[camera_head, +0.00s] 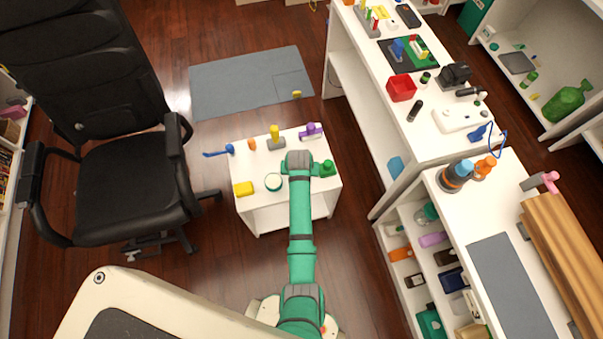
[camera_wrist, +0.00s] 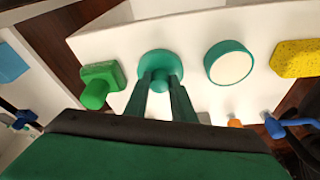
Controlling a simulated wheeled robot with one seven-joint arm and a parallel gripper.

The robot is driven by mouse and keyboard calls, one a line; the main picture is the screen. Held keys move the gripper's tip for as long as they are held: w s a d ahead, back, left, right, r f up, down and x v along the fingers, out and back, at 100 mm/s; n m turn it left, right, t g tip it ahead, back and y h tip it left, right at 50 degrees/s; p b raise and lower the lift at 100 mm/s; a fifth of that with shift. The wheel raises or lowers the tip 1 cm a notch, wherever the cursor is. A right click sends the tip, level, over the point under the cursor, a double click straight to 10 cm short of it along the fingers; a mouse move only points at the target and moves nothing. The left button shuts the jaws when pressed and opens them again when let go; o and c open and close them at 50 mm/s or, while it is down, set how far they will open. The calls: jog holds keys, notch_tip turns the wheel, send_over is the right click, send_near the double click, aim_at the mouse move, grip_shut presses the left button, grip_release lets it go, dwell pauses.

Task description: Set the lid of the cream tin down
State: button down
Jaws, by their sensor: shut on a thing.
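The cream tin (camera_head: 273,182) is a round teal tin standing open on the small white table, its pale cream showing. It also shows in the wrist view (camera_wrist: 230,66). The teal lid (camera_wrist: 160,64), a round disc with a knob, is beside the tin and apart from it. My gripper (camera_wrist: 163,84) is shut on the lid's knob, with a finger on each side. I cannot tell whether the lid touches the table or hangs just above it. In the head view my arm hides the lid and the fingers.
On the white table (camera_head: 258,215), a green object (camera_head: 327,168) stands close to the lid. A yellow sponge (camera_head: 243,188) lies past the tin. A blue brush (camera_head: 220,152), an orange piece (camera_head: 252,144) and a purple object (camera_head: 311,131) lie along the far side. A black chair (camera_head: 130,180) stands at left.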

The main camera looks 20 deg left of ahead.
jog(key=shift+s+a+f, duration=0.1)
jog(key=shift+f, duration=0.25)
jog(key=shift+f, duration=0.1)
jog(key=c, duration=1.5)
grip_release()
